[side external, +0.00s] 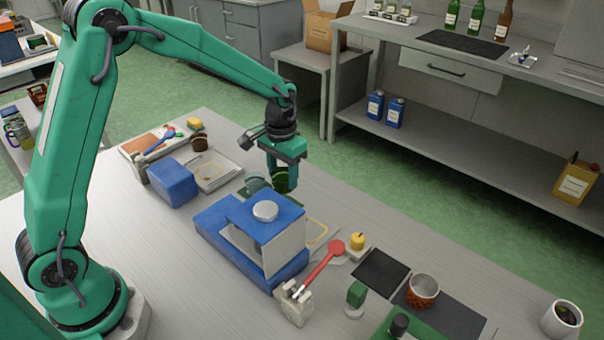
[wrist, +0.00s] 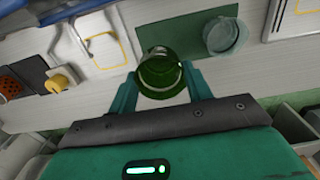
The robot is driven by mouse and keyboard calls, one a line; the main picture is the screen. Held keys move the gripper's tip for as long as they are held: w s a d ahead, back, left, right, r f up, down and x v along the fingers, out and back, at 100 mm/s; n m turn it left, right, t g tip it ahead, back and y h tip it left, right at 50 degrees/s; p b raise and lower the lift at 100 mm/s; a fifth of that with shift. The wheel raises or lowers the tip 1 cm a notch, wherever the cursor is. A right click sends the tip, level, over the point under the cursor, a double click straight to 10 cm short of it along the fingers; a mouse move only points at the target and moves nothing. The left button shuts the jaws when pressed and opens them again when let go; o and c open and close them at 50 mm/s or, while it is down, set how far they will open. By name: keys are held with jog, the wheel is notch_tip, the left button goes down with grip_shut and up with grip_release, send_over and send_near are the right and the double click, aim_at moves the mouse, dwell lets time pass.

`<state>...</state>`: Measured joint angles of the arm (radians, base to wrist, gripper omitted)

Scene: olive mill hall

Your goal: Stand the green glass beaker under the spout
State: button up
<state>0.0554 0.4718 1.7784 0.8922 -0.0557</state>
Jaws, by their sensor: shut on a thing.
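The green glass beaker (wrist: 162,75) is between the fingertips of my gripper (wrist: 163,88), with its open mouth showing in the wrist view. In the side view my gripper (side external: 283,170) points down behind the blue machine and is shut on the beaker (side external: 282,183). I cannot tell whether the beaker's base touches the surface below. The blue machine (side external: 265,212) has a silver cap and a pale front panel; its spout is hidden from this side. A tray with a yellow outline (side external: 316,232) lies at its far side and also shows left of the beaker in the wrist view (wrist: 103,42).
A clear glass (wrist: 222,38) stands on a green mat (wrist: 183,30) right of the beaker. A second blue block (side external: 172,183) and tray (side external: 211,170) are at left. A red lever (side external: 325,263), yellow knob (side external: 357,241) and orange patterned cup (side external: 422,290) are at right.

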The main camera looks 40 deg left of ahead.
jog(key=shift+d+m, duration=0.1)
jog(key=shift+m, duration=0.2)
jog(key=m, duration=0.1)
jog(key=d+m, duration=0.1)
jog(key=m, duration=0.1)
jog(key=shift+w, duration=0.2)
jog(key=m, duration=0.2)
jog(key=d+m, duration=0.1)
jog(key=m, duration=0.1)
jog(key=shift+w+d+m, duration=0.15)
jog(key=shift+m, duration=0.25)
jog(key=d+m, duration=0.3)
jog(key=m, duration=0.9)
jog(key=d+m, duration=0.4)
jog(key=m, duration=0.8)
jog(key=shift+w+d, duration=0.2)
jog(key=shift+w, duration=0.2)
jog(key=shift+m, duration=0.3)
jog(key=shift+f, duration=0.15)
